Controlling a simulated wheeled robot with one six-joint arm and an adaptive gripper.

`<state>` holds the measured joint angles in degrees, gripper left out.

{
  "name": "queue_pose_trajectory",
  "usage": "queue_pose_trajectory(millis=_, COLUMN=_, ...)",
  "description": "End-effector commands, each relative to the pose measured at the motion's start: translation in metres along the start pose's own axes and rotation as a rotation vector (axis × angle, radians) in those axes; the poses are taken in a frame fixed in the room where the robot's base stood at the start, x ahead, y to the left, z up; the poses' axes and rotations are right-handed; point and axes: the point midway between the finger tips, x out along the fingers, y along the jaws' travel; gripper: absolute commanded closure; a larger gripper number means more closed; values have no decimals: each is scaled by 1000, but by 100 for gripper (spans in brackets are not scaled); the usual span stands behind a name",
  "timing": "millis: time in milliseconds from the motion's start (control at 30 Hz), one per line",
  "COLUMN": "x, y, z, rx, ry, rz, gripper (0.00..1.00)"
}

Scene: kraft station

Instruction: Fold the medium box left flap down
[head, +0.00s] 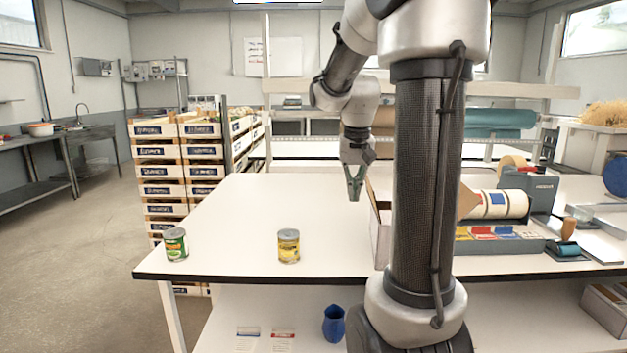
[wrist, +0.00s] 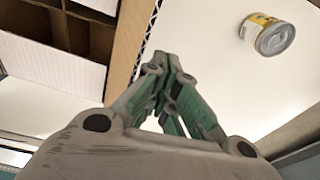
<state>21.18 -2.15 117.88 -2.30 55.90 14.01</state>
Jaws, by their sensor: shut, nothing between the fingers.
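The medium box stands on the white table, mostly hidden behind my arm in the head view, where part of its pale side wall (head: 381,243) shows. A brown cardboard flap (head: 373,191) rises at its left edge. In the wrist view the box (wrist: 55,60) is at the upper left, with brown dividers inside, and a brown flap (wrist: 130,50) with a corrugated edge runs beside it. My gripper (head: 355,197) is shut and empty, just left of that flap in the head view. In the wrist view its fingertips (wrist: 160,62) are near the corrugated edge; I cannot tell whether they touch.
A yellow can (head: 288,246) and a green can (head: 176,244) stand on the table to the left; the yellow one shows in the wrist view (wrist: 268,35). A tape dispenser (head: 530,195) and tray (head: 495,240) are at the right. The table's left part is mostly clear.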

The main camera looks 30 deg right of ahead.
Motion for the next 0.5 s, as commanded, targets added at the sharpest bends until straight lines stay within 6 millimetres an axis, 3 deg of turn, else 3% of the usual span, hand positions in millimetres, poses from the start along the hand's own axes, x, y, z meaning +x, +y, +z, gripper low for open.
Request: queue_pose_trajectory(millis=500, x=8, y=0, z=1, rx=0, ry=-1, rz=0, gripper=100)
